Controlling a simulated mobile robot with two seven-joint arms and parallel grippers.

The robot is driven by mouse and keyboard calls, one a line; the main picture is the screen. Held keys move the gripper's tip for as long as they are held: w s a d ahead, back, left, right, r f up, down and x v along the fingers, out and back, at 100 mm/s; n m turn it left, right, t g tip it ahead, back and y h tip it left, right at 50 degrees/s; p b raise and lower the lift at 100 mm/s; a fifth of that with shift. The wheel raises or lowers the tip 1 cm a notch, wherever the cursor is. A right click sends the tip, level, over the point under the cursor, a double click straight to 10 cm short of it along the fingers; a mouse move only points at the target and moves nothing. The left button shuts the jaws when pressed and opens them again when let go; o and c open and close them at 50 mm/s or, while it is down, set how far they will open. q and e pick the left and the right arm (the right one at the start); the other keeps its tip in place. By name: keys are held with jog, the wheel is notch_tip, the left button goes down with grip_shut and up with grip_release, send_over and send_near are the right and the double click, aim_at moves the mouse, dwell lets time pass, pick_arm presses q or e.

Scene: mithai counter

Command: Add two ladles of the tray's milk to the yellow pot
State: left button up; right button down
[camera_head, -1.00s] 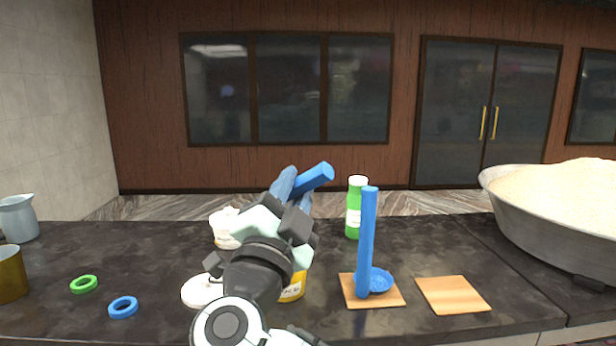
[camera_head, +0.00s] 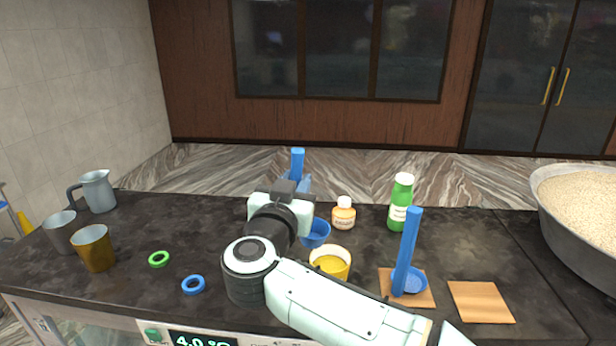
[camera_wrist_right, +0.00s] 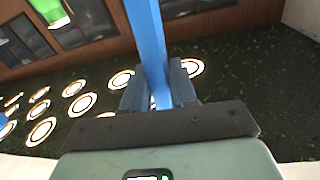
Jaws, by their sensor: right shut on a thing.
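My right gripper (camera_head: 293,187) is shut on the handle of a blue ladle (camera_head: 297,158), which stands nearly upright above the counter. The handle also shows between the fingers in the right wrist view (camera_wrist_right: 147,40). A blue bowl (camera_head: 316,234), apparently this ladle's, shows just right of my wrist, behind the yellow pot (camera_head: 331,264). The pot is round, with a pale rim, and is partly covered by my right arm. I cannot make out the tray or its milk; my arm hides part of the counter. My left gripper is out of view.
A second blue ladle (camera_head: 408,250) stands on a wooden coaster (camera_head: 427,300); an empty coaster (camera_head: 481,302) lies right of it. A green bottle (camera_head: 400,204) and small jar (camera_head: 344,214) stand behind. Cups, a jug (camera_head: 98,191) and two rings are left; a large grain pan (camera_head: 560,214) is right.

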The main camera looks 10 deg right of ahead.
jog(key=shift+a+r+n, duration=0.15)
jog(key=shift+a+n, duration=0.25)
jog(key=shift+n, duration=0.1)
jog(key=shift+r, duration=1.7)
